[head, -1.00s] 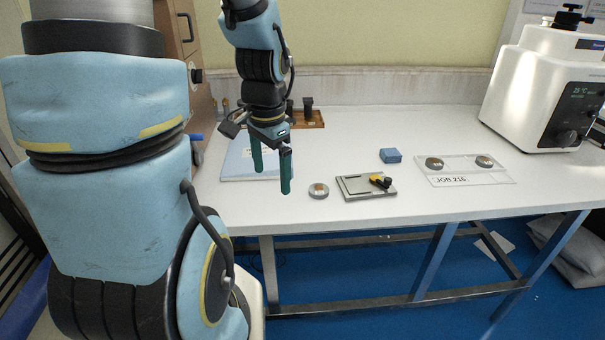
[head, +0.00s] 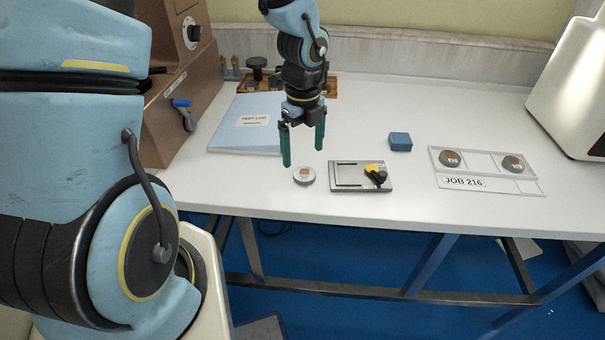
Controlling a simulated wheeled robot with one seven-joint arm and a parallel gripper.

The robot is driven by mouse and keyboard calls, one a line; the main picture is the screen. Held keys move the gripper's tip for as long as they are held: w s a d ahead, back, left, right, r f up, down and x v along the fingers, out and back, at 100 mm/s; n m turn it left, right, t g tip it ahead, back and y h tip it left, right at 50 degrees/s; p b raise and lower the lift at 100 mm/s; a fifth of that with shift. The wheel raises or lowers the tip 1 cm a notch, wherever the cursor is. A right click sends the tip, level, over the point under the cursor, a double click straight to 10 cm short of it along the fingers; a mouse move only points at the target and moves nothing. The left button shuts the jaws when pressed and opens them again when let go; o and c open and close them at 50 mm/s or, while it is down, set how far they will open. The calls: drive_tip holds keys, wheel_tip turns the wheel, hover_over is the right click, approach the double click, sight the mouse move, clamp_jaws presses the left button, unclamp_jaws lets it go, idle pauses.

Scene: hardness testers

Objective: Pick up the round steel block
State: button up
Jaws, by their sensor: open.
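A round steel block (head: 304,176) with a copper-coloured mark on its top lies flat on the white bench, near the front edge. My gripper (head: 303,158) hangs above and a little behind it, pointing down. Its two green fingers are spread apart with nothing between them. The left finger's tip comes close to the block's upper left side in the picture; I cannot tell the exact height gap. Two more round blocks sit in a clear tray labelled JOB 216 (head: 490,184) on the right, one at the left end (head: 450,159) and one at the right end (head: 513,164).
A grey metal plate with a yellow-and-black knob (head: 350,177) lies just right of the block. A TEST LOG folder (head: 236,132) lies left. A brown machine (head: 172,100) and a white machine (head: 575,95) flank the bench.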

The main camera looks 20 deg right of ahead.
sight(304, 174)
drive_tip(key=shift+d+f+p, duration=0.2)
drive_tip(key=shift+f+p, duration=0.1)
drive_tip(key=shift+f, duration=2.95)
clamp_jaws()
